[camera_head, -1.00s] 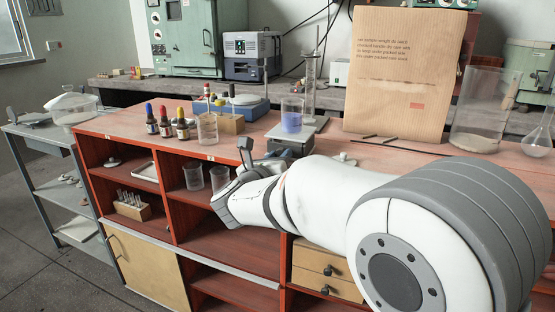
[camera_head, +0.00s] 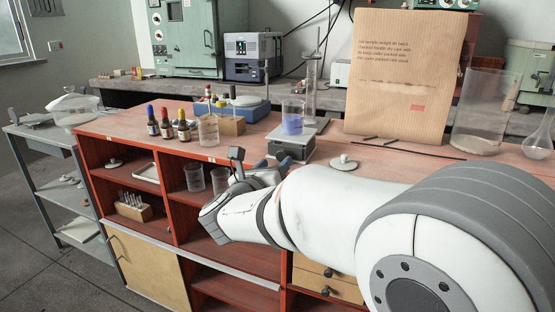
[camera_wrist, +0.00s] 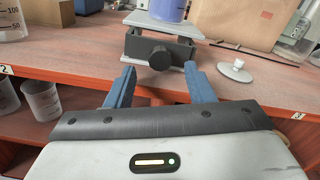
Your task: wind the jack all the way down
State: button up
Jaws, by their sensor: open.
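The jack, a small lab lift with a dark body (camera_wrist: 147,47) and light plates, stands on the red-brown bench top. A round black knob (camera_wrist: 162,58) faces me on its front. A beaker of blue-violet liquid (camera_head: 293,118) stands on the jack's top plate, which also shows in the head view (camera_head: 308,128). My gripper (camera_wrist: 161,84) is open, with its two blue fingers apart and pointing at the jack. In the wrist view the knob sits between and beyond the fingertips, not visibly touched. In the head view my arm partly hides the gripper.
A white knobbed lid (camera_head: 344,162) lies right of the jack. A cardboard box (camera_head: 404,75) stands behind it. Dropper bottles (camera_head: 167,130) and a clear beaker (camera_head: 208,131) stand to the left. Glass beakers (camera_head: 194,177) sit in the shelf below the bench edge.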

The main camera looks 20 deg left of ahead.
aim_at(281, 157)
jog(key=s, duration=0.4)
jog(key=shift+a, duration=0.1)
jog(key=w+m, duration=0.1)
jog(key=w, duration=0.1)
jog(key=w+m, duration=0.2)
jog(key=w, duration=0.1)
jog(key=w+m, duration=0.1)
jog(key=w, duration=0.2)
jog(key=shift+w+d, duration=0.2)
jog(key=shift+d, duration=0.1)
dwell(0.3)
